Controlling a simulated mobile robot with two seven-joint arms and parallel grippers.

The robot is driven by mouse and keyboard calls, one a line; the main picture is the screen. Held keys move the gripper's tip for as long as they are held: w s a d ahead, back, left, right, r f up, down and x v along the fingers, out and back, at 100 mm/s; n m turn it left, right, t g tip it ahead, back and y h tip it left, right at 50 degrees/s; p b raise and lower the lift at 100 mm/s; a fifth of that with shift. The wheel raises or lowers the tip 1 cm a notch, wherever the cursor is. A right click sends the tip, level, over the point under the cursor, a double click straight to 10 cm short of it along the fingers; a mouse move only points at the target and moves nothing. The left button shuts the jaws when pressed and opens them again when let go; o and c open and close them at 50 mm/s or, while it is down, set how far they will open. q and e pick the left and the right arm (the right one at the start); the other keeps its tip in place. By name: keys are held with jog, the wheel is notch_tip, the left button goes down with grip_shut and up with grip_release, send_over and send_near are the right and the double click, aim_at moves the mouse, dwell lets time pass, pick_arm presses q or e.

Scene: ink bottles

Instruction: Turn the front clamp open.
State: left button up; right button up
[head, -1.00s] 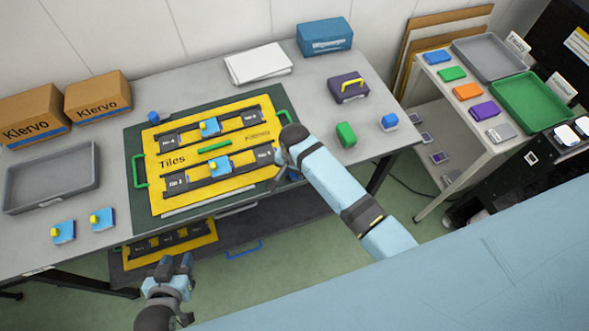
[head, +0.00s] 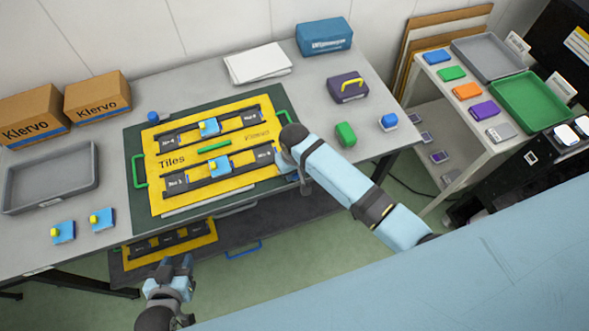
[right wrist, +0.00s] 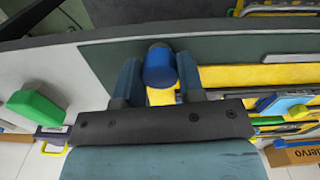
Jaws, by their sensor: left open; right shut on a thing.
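The front clamp shows in the right wrist view as a rounded blue knob (right wrist: 160,68) at the edge of the dark green board. My right gripper (right wrist: 158,82) has its two fingers on either side of the knob and is shut on it. In the head view my right gripper (head: 303,184) is at the front right corner of the green board (head: 137,218), and it hides the clamp. A second blue knob (head: 153,117) stands at the board's back left corner. My left gripper (head: 178,268) is open and empty, in front of the table.
A yellow Tiles panel (head: 160,196) with dark rails and blue blocks lies on the board. A green block (head: 345,134), a blue block (head: 388,122) and a purple box (head: 347,92) stand right of it. A grey tray (head: 50,196) is at left.

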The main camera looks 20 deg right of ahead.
jog(key=n, duration=0.4)
jog(key=shift+w+d+r+n, duration=0.1)
jog(key=shift+w+n, duration=0.05)
jog(key=shift+n, duration=1.65)
jog(key=o, duration=0.9)
notch_tip(320, 180, up, 14)
jog(key=shift+f+b, duration=0.15)
jog(key=shift+b, duration=0.55)
